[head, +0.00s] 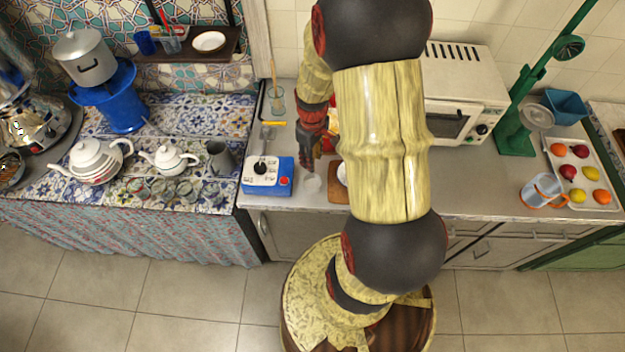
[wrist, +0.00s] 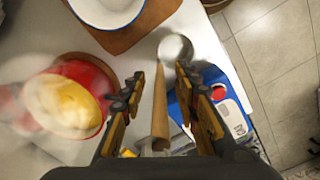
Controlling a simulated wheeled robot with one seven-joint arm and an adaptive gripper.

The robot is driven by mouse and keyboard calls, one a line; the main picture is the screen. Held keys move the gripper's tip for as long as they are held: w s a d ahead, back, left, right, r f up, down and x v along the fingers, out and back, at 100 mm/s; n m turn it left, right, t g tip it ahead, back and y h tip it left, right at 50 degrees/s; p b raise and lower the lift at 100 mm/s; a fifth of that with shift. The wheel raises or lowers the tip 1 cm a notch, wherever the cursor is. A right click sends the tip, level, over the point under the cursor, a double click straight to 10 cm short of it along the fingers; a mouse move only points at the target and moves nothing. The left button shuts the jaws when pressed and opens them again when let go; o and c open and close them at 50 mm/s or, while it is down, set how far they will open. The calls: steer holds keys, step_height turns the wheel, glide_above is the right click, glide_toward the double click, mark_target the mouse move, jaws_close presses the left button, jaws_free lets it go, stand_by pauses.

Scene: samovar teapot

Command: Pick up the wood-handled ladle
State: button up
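The ladle's wooden handle (wrist: 159,108) runs up the middle of the wrist view. A round, shiny metal bowl (wrist: 175,48) lies at its far end and looks like the ladle's bowl; it also seems to show in the head view (head: 312,183), near the counter's front edge. My gripper (wrist: 166,92) is open, with one finger on each side of the handle and visible gaps between. I cannot tell how far below the fingertips the handle lies. In the head view my gripper (head: 310,160) points down over the counter, and the handle is hidden there.
A blue-and-white device (head: 268,175) stands close left of my gripper. A red-and-yellow bowl (wrist: 70,98) is on the other side, and a wooden board (wrist: 148,27) with a white dish (wrist: 106,8) is near. A glass jar (head: 276,100) stands behind.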

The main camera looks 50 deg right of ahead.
steer(key=shift+c, duration=1.2)
jaws_close()
